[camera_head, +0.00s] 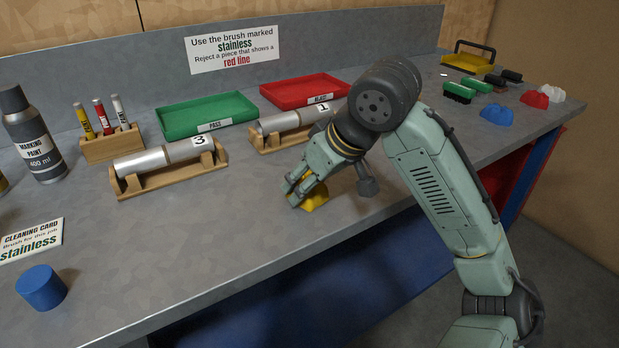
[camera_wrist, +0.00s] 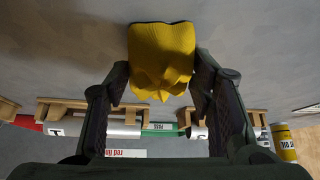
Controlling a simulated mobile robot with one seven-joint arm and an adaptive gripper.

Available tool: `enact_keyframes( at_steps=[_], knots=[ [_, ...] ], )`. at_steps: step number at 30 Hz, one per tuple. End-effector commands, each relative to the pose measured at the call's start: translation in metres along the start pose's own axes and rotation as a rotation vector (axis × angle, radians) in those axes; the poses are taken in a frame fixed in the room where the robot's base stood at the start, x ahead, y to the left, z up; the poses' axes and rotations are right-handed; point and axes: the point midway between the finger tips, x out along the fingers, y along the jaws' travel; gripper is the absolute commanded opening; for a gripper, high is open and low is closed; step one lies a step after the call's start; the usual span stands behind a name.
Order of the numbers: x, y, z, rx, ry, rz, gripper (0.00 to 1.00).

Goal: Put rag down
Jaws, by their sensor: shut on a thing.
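A yellow rag (camera_head: 314,198) is at my gripper (camera_head: 298,192), low over the grey bench near its front edge. In the wrist view the rag (camera_wrist: 162,55) is a crumpled yellow cloth between the two fingertips of my gripper (camera_wrist: 160,82). The gripper is shut on the rag. The rag seems to touch or nearly touch the bench top (camera_head: 240,235); I cannot tell which. Part of the rag is hidden behind the fingers in the head view.
Metal tubes marked 3 (camera_head: 165,158) and 1 (camera_head: 290,121) lie in wooden cradles behind. Green (camera_head: 207,116) and red (camera_head: 303,91) trays stand farther back. A blue cylinder (camera_head: 41,287) and cleaning card (camera_head: 30,241) are front left. Blue (camera_head: 497,114) and red (camera_head: 535,98) rags lie right. Bench left of my gripper is clear.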

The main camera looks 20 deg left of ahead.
Motion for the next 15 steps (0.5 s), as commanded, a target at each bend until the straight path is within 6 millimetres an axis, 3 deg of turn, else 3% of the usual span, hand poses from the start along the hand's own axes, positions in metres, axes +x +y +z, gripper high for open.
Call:
enact_keyframes(
  at_steps=[11, 12, 15],
  knots=[
    [0.0044, 0.0000, 0.0028, -0.001, 0.001, 0.000, 0.27],
    [0.0033, 0.0001, 0.0021, -0.001, 0.001, 0.001, 0.52],
    [0.0033, 0.0001, 0.0021, -0.001, 0.001, 0.001, 0.59]
  ],
)
